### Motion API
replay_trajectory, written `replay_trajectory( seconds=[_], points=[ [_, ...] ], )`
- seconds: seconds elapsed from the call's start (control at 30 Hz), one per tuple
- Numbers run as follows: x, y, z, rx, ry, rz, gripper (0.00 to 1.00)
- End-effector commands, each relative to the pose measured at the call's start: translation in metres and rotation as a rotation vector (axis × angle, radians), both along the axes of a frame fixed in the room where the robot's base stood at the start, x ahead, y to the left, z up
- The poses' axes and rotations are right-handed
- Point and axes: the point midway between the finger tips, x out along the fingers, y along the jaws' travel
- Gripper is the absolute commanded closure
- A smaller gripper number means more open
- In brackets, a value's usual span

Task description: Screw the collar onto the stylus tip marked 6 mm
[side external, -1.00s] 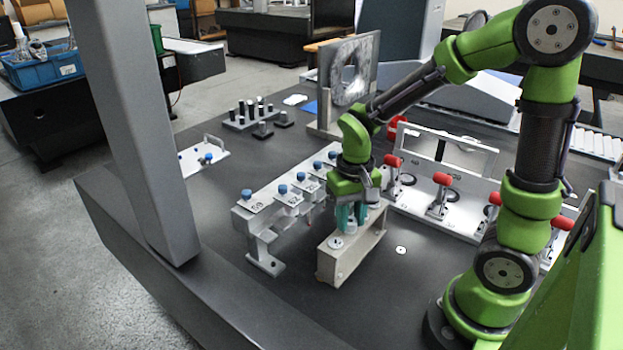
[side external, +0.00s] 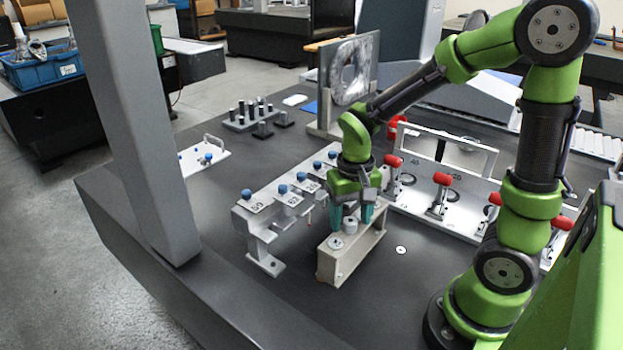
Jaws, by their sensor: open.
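My gripper (side external: 352,215) points down over a beige block (side external: 343,262), its teal fingers spread apart. A small grey cylinder (side external: 350,227), possibly the collar, stands upright on the block between the fingers, with a visible gap to them. A flat grey disc (side external: 336,243) lies on the block's near end. Left of the block, a grey rack (side external: 262,228) carries several blue-capped pieces (side external: 283,189) with printed labels, perhaps the styli.
A light fixture plate (side external: 470,213) with red-handled clamps (side external: 442,179) stands right of the block. A grey column (side external: 150,140) rises at the left. Black pins (side external: 255,110) and an upright plate (side external: 348,72) stand behind. A white disc (side external: 401,250) lies on the dark table.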

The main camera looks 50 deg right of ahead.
Motion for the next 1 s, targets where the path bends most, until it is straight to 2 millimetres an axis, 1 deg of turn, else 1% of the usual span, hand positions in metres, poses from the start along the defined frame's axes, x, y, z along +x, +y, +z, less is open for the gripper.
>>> replay_trajectory(
  seconds=[0.07, 0.17, 0.27, 0.5, 0.6, 0.7, 0.83, 1.0],
  points=[
    [0.001, 0.0, 0.007, -0.001, -0.004, 0.001, 0.4],
    [0.002, 0.0, 0.023, -0.001, -0.008, 0.0, 0.4],
    [0.002, 0.0, 0.045, 0.0, -0.009, 0.001, 0.4],
    [0.002, 0.0, 0.105, -0.001, -0.009, -0.001, 0.4],
    [0.002, 0.0, 0.127, -0.002, -0.008, 0.0, 0.4],
    [0.001, 0.0, 0.144, -0.001, -0.005, -0.001, 0.4],
    [0.001, 0.0, 0.16, -0.001, -0.004, 0.0, 0.4],
    [0.0, 0.0, 0.167, 0.0, -0.002, 0.0, 0.4]
  ],
)
